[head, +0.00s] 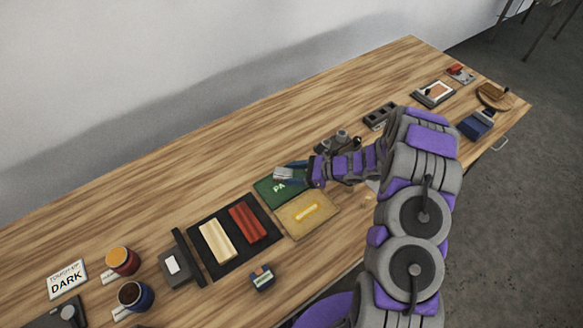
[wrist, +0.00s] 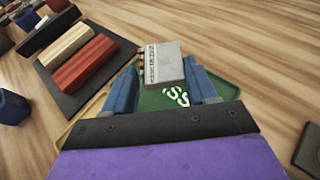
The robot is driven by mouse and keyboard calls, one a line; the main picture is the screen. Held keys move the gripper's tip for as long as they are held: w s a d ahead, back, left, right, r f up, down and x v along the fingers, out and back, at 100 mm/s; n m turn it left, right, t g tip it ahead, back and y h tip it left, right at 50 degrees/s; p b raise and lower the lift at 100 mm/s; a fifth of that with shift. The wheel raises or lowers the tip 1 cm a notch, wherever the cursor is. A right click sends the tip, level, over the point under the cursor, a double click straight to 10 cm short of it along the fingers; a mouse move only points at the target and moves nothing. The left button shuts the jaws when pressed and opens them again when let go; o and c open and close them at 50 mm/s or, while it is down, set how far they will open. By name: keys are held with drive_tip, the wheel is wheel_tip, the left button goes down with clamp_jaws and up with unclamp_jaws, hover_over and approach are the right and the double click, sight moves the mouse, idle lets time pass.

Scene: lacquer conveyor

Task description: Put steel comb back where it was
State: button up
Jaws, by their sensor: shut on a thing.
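The steel comb (wrist: 163,63) is a pale grey block with dark markings along its left side and small brownish bits at its left edge. My gripper (wrist: 160,70) is shut on it, with one blue finger on each side. In the head view the comb (head: 283,173) shows as a small pale piece at the tip of my gripper (head: 290,172). It is over the green pad (head: 266,188) with white letters, partly covered by my gripper. I cannot tell whether the comb touches the pad.
A tan tray (head: 322,219) with a yellow bar lies in front of the green pad. A black mat (head: 226,258) with a cream block and a red block is to the left. Dark metal pieces (head: 340,140) stand behind my wrist. The back left of the table is clear.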

drive_tip(key=shift+s+f, duration=0.15)
drive_tip(key=shift+f, duration=0.15)
drive_tip(key=shift+a+f, duration=0.15)
drive_tip(key=shift+a, duration=0.15)
drive_tip(key=b, duration=0.2)
hover_over(251, 182)
drive_tip(key=shift+d+f, duration=0.1)
drive_tip(key=shift+f, duration=0.6)
wheel_tip(251, 182, down, 4)
drive_tip(key=shift+r+b, duration=0.15)
drive_tip(key=shift+b, duration=0.45)
drive_tip(key=shift+a+r, duration=0.1)
drive_tip(key=shift+a, duration=0.2)
drive_tip(key=o, duration=1.2)
drive_tip(key=shift+d, duration=0.1)
